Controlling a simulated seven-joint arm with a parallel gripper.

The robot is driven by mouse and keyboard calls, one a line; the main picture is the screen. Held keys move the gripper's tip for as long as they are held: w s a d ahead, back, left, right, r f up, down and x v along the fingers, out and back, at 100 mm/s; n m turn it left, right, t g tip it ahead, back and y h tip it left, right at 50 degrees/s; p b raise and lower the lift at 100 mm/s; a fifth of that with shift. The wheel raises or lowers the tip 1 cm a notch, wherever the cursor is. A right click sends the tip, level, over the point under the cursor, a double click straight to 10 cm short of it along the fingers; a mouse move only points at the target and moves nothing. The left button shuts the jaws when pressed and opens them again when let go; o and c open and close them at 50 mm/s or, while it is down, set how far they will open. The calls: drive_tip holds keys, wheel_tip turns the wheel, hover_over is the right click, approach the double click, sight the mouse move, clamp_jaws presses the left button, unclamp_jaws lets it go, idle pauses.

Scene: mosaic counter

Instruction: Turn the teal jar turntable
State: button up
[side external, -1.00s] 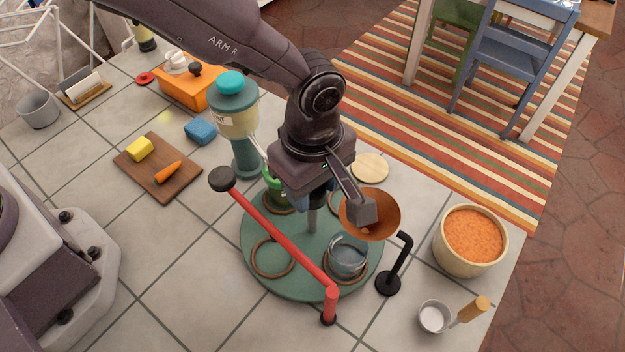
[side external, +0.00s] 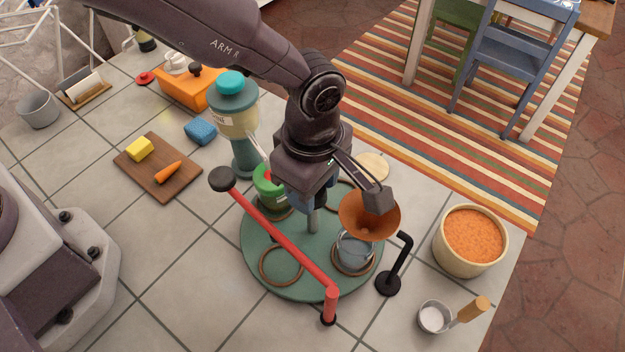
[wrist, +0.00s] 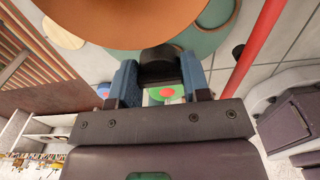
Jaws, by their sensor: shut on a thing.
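The round teal turntable (side external: 300,280) lies flat on the tiled counter, with a grey post (side external: 312,218) at its centre. My gripper (side external: 307,197) points down over the post; its blue fingers (wrist: 160,82) are shut on a dark knob (wrist: 158,66), apparently the post's top. A green jar (side external: 268,183) stands in a brown ring at the turntable's back left. A clear glass jar (side external: 354,250) stands in a ring at the front right. An empty ring (side external: 262,268) is at the front left. My wrist partly hides the back of the turntable.
A red bar (side external: 275,235) with a black ball end crosses above the turntable. A copper funnel (side external: 370,222) hangs over the glass jar, near a black stand (side external: 388,283). A teal-topped dispenser (side external: 236,115) stands behind the green jar. An orange-filled pot (side external: 472,240) is at right.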

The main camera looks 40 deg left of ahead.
drive_tip(key=o, duration=1)
drive_tip(key=shift+r, duration=0.1)
wheel_tip(320, 180, up, 13)
